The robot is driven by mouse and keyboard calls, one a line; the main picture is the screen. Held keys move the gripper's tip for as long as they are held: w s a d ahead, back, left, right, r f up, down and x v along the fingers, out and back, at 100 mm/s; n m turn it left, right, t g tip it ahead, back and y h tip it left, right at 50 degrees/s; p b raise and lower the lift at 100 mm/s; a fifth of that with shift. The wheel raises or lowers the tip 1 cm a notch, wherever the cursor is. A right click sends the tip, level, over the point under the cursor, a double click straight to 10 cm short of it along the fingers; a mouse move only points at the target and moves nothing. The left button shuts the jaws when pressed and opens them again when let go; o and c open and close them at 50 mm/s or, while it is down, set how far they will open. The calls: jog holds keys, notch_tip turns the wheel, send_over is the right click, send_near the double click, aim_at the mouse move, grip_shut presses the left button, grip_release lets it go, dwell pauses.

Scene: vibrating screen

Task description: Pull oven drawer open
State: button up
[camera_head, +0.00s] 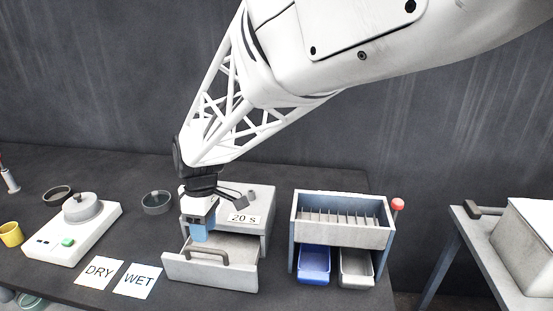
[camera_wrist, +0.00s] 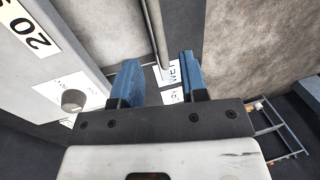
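The oven is a grey box (camera_head: 257,202) with a "20 S" label in the head view. Its drawer (camera_head: 210,273) stands pulled out at the front, with part of the inside showing. A bar handle (camera_head: 207,251) is on the drawer front. My gripper (camera_head: 199,236) points down at the handle, its blue fingers close to the handle's left end. In the wrist view my gripper (camera_wrist: 159,75) has its fingers apart, and the handle bar (camera_wrist: 155,35) runs into the space between them. I cannot tell whether a finger touches the bar.
"DRY" (camera_head: 98,272) and "WET" (camera_head: 138,281) cards lie left of the drawer. A white device (camera_head: 72,231) stands farther left and a dark bowl (camera_head: 157,203) beside the oven. The vibrating screen (camera_head: 343,236) with blue (camera_head: 314,264) and grey (camera_head: 356,267) trays stands to the right.

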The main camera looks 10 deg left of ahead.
jog(key=shift+s+f, duration=0.25)
jog(key=shift+f, duration=0.95)
jog(key=shift+s+f, duration=0.2)
jog(key=shift+f, duration=1)
jog(key=shift+c, duration=0.3)
grip_shut()
